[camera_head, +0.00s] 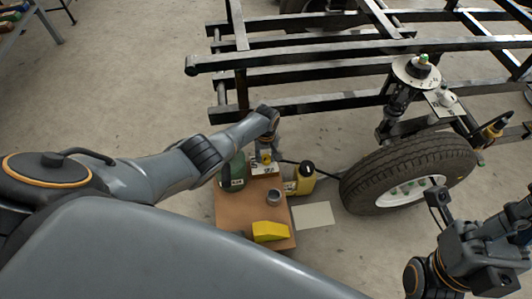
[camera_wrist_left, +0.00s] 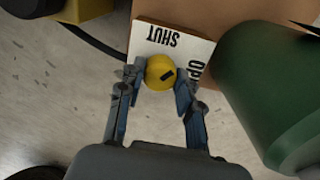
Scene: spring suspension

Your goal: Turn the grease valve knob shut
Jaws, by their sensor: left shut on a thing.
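The yellow valve knob (camera_wrist_left: 157,70) sits between the two fingers of my left gripper (camera_wrist_left: 158,88), which is shut on it. A dark mark (camera_wrist_left: 167,75) on the knob lies on the side nearer the partly hidden "OP…" lettering. A white plate (camera_wrist_left: 170,42) behind the knob reads "SHUT", upside down in the left wrist view. In the head view my left gripper (camera_head: 267,148) reaches down to the knob (camera_head: 266,158) at the back of a brown box. My right gripper (camera_head: 441,203) is at the lower right, away from the valve; its fingers are unclear.
A green bottle (camera_head: 233,172) stands close beside the left gripper; it looms right in the wrist view (camera_wrist_left: 270,90). The brown box (camera_head: 229,212) also bears a grey cup (camera_head: 273,198) and a yellow wedge (camera_head: 270,231). A yellow container (camera_head: 303,180), hose and tyre (camera_head: 410,165) are to the right.

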